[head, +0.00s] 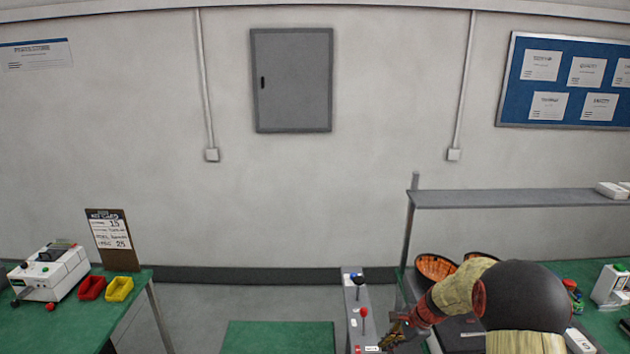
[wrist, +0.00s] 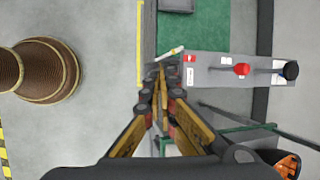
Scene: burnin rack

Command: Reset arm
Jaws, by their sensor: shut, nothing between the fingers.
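My gripper (head: 392,338) is low at the right of the head view, beside the near end of a narrow grey lever box (head: 352,300). In the wrist view my gripper (wrist: 160,72) has its fingers together, with nothing between them. The grey box also shows in the wrist view (wrist: 207,72), just right of the fingertips. On it stand a red-knobbed lever (wrist: 242,69) and a black-knobbed lever (wrist: 290,70). In the head view the red knob (head: 364,312) is nearer and the dark knob (head: 359,280) farther. I cannot tell whether the fingertips touch the box.
A green surface (head: 278,338) lies left of the box. A bench with a grey shelf (head: 520,197) and orange-lined bowls (head: 436,266) is at the right. The left bench (head: 75,325) holds a white instrument (head: 50,272), red and yellow bins, and a clipboard (head: 111,238). Grey floor shows between.

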